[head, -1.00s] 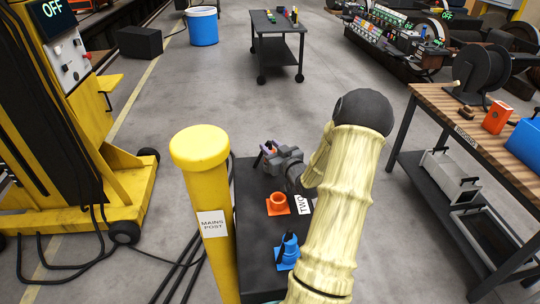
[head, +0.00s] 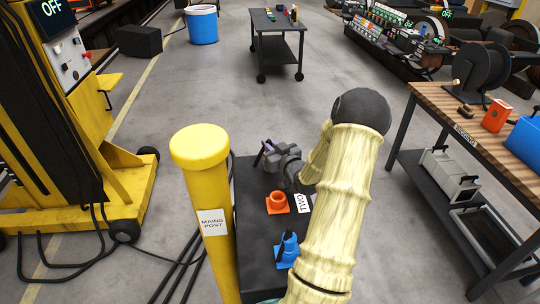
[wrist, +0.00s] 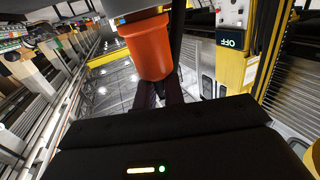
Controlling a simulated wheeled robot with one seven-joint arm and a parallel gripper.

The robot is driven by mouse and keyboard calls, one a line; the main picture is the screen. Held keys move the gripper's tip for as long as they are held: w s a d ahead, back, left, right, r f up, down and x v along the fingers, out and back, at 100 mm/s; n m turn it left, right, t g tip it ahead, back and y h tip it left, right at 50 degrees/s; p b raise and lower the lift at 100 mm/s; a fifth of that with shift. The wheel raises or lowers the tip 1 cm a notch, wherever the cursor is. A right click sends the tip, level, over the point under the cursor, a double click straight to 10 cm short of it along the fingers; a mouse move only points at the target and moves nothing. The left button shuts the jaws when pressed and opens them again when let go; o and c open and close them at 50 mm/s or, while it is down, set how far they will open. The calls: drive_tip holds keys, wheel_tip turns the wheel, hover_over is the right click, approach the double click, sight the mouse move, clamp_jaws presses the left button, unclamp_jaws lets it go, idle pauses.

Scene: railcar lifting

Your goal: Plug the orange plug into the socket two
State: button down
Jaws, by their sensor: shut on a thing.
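My gripper (head: 266,156) is at the far end of a dark low bench (head: 251,222), just beyond an orange socket (head: 278,202). A white card reading TWO (head: 304,201) lies to the right of that socket. In the wrist view the dark fingers (wrist: 160,97) are shut on the orange plug (wrist: 150,45), a wide orange cylinder. The plug is hard to make out in the head view. A blue socket piece (head: 287,250) with a blue part standing in it is nearer to me on the bench.
A yellow mains post (head: 200,185) stands close left of the bench. A yellow lifting jack (head: 70,130) with an OFF display and black cables is farther left. A wooden workbench (head: 440,105) is at right. A dark cart (head: 278,22) stands beyond open floor.

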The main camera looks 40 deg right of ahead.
drive_tip(key=shift+w+r, duration=0.1)
drive_tip(key=shift+r, duration=0.2)
wheel_tip(320, 180, up, 10)
drive_tip(key=shift+f+b, duration=0.25)
drive_tip(key=shift+b, duration=0.1)
idle(0.3)
drive_tip(key=shift+f, duration=0.1)
